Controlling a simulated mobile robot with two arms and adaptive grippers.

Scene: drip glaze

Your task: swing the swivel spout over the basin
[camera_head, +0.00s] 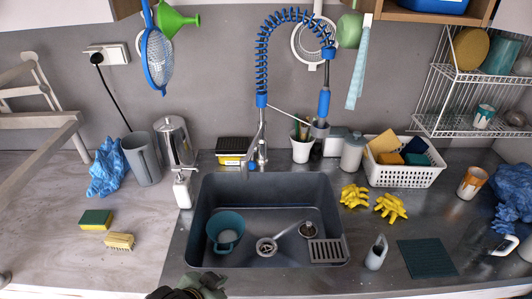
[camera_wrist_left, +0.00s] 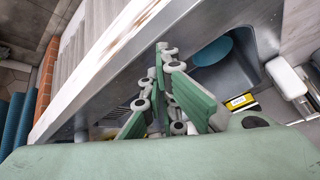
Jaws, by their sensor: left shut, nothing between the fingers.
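The swivel spout is a blue spring hose (camera_head: 262,55) that arches up from a metal tap body (camera_head: 262,150) behind the basin. Its blue spray head (camera_head: 323,104) hangs to the right, in front of the back wall and above a cup. The grey basin (camera_head: 192,225) is sunk in the counter in front of the tap. My left gripper (camera_head: 190,290) is at the bottom edge of the head view, in front of the basin's near left corner and well away from the spout. In the left wrist view its green fingers (camera_wrist_left: 163,65) are shut and empty. My right gripper is out of view.
A colander (camera_head: 158,60) hangs at upper left.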

